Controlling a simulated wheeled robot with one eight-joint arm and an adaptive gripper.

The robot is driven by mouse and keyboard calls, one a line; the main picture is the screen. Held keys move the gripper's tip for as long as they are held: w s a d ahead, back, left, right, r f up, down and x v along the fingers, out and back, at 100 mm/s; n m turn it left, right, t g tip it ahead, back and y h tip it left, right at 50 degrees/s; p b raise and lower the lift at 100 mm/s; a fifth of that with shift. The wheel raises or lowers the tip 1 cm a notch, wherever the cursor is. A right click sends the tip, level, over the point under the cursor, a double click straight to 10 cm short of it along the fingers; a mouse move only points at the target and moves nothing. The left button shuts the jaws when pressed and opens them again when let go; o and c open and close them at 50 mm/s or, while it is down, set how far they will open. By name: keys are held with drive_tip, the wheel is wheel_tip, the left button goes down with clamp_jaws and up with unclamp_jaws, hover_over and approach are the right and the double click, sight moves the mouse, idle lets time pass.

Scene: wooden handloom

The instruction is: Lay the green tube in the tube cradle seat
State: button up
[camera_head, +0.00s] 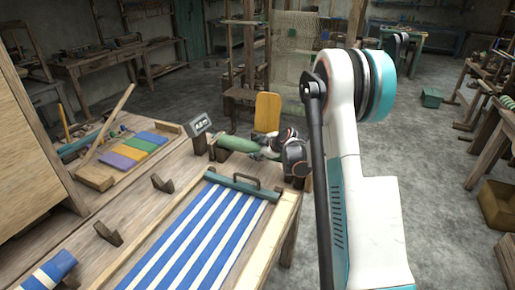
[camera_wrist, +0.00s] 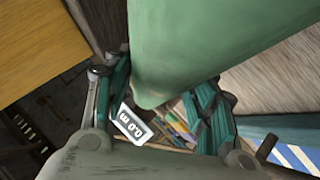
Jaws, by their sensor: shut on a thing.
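The green tube (camera_head: 237,144) is held level above the back edge of the wooden bench, just right of a small display. My gripper (camera_head: 268,149) is shut on the tube's right end. In the wrist view the green tube (camera_wrist: 215,40) fills the upper middle, between the two fingers of my gripper (camera_wrist: 160,105). Two small notched wooden brackets, one farther back (camera_head: 162,184) and one nearer (camera_head: 108,233), stand empty on the bench to the left; they look like the tube cradle seat. Whether the tube touches anything beneath it cannot be told.
A blue-and-white striped cloth (camera_head: 200,232) with a green handled bar (camera_head: 242,188) lies in front. The small display (camera_head: 200,125) stands close to the tube's left end. A yellow panel (camera_head: 267,112) is behind. A tray with coloured blocks (camera_head: 133,151) is left.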

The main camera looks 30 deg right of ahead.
drive_tip(key=shift+f, duration=0.4)
drive_tip(key=o, duration=1.4)
drive_tip(key=shift+s, duration=0.1)
drive_tip(key=v, duration=1.2)
